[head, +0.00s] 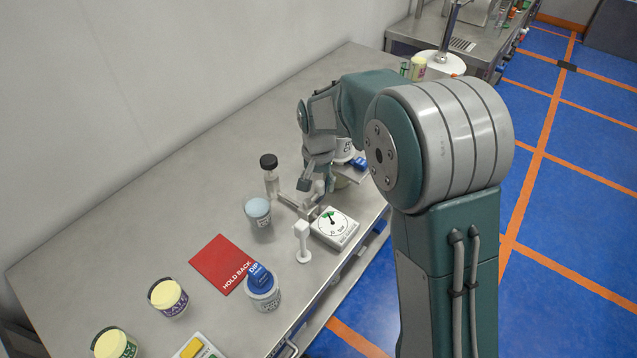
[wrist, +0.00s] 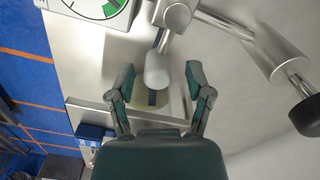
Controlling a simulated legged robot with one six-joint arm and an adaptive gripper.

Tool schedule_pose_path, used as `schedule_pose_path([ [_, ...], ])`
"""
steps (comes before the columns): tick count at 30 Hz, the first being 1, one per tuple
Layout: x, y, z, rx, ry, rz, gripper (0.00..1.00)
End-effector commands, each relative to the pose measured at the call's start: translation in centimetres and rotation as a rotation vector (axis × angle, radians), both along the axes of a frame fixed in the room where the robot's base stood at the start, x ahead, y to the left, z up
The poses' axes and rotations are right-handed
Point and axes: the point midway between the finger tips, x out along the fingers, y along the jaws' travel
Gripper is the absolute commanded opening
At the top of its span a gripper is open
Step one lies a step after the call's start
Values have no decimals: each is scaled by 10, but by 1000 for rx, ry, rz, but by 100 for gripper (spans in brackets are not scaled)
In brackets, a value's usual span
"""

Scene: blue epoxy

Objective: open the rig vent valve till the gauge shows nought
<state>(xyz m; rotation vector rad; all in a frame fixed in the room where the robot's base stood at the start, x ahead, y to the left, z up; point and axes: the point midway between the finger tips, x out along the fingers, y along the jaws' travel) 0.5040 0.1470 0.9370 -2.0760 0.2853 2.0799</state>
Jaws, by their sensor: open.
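The gauge (head: 333,224) is a white square box with a round dial, a dark needle and a green patch; its reading is too small to tell. In the wrist view the gauge (wrist: 100,8) is cut off at the upper left. The rig's grey metal pipe (head: 292,203) runs beside it, also across the top of the wrist view (wrist: 225,24). A pale, round-ended valve handle (wrist: 157,68) lies between my fingertips, with gaps showing on both sides. My gripper (wrist: 163,84) is open; in the head view my gripper (head: 316,184) is low over the rig, partly hiding the valve.
The bench's back left is clear.

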Motion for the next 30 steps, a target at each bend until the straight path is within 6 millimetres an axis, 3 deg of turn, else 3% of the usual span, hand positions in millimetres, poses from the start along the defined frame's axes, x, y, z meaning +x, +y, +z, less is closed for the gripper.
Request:
schedule_pose_path([
  [9,0,-1,-4,1,-1,0,66],
  [10,0,-1,-4,1,-1,0,57],
  [14,0,0,-4,1,-1,0,0],
  [30,2,3,-5,1,2,77,0],
])
